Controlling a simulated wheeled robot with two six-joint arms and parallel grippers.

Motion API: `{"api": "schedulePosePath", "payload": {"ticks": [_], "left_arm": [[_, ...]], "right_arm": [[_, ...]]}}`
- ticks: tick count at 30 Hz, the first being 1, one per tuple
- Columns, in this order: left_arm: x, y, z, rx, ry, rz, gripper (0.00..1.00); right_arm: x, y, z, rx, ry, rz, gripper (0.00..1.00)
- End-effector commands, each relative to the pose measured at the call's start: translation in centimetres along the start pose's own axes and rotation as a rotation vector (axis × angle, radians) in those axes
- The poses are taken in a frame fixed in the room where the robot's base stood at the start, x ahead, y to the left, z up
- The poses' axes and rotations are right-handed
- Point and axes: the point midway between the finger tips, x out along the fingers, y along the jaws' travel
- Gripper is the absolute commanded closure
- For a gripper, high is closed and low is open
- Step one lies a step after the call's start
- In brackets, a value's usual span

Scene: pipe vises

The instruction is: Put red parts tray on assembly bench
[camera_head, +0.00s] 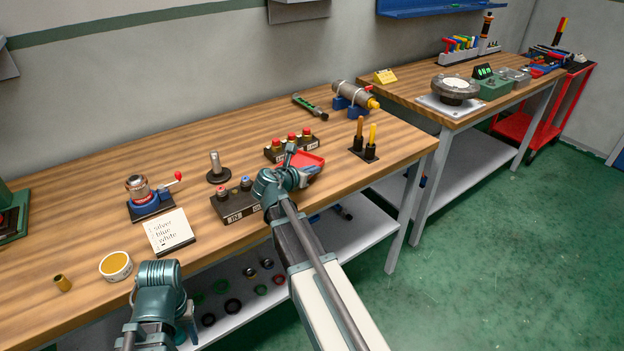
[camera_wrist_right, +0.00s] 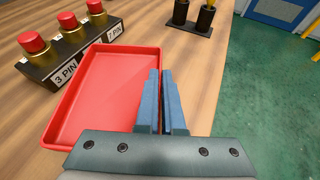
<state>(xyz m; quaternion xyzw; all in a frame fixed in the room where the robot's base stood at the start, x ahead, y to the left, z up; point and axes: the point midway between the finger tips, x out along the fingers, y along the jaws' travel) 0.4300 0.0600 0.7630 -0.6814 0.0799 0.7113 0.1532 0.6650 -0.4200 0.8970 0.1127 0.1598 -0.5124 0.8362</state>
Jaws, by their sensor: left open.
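The red parts tray (camera_head: 306,160) is at the right part of the near wooden bench (camera_head: 330,185), partly hidden by my right arm in the head view. In the right wrist view, the shallow, empty tray (camera_wrist_right: 105,85) fills the middle left. My right gripper (camera_wrist_right: 160,75) has its blue fingers almost together at the tray's right rim, with the rim between them. I cannot tell whether the tray rests on the wood or hangs just above it. My left gripper (camera_head: 186,322) is open and empty at the bench's front edge, its fingers mostly hidden.
A block with red-topped pins (camera_head: 291,146) stands just behind the tray, and a dark holder with two upright handles (camera_head: 364,148) to its right. A second wooden bench (camera_head: 405,90) stands further right past a gap, with a round device (camera_head: 455,88) on it. A red cart (camera_head: 545,120) is beyond.

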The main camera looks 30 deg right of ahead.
Motion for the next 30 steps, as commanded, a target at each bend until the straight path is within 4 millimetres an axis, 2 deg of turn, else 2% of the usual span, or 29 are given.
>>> {"api": "schedulePosePath", "payload": {"ticks": [1, 3, 16, 18, 21, 30], "left_arm": [[1.41, 0.14, -0.08, 0.0, 0.0, 0.0, 0.5], [1.89, 0.18, -0.11, 0.0, 0.0, 0.0, 0.5], [2.14, 0.2, -0.13, 0.0, 0.0, 0.0, 0.5], [1.94, 0.18, -0.11, 0.0, 0.0, 0.0, 0.5], [1.94, 0.19, -0.11, 0.0, 0.0, 0.0, 0.5], [1.81, 0.17, -0.11, 0.0, 0.0, 0.0, 0.5]], "right_arm": [[0.52, -0.03, -1.3, 0.0, -0.001, 0.0, 1.0], [0.7, -0.03, -1.75, 0.0, -0.001, 0.001, 1.0], [0.78, -0.03, -1.99, 0.0, -0.001, 0.001, 1.0], [0.7, -0.02, -1.82, 0.0, 0.0, 0.001, 0.83], [0.7, -0.03, -1.83, 0.0, 0.0, 0.001, 0.65], [0.65, -0.02, -1.7, 0.0, 0.0, 0.001, 0.65]]}}
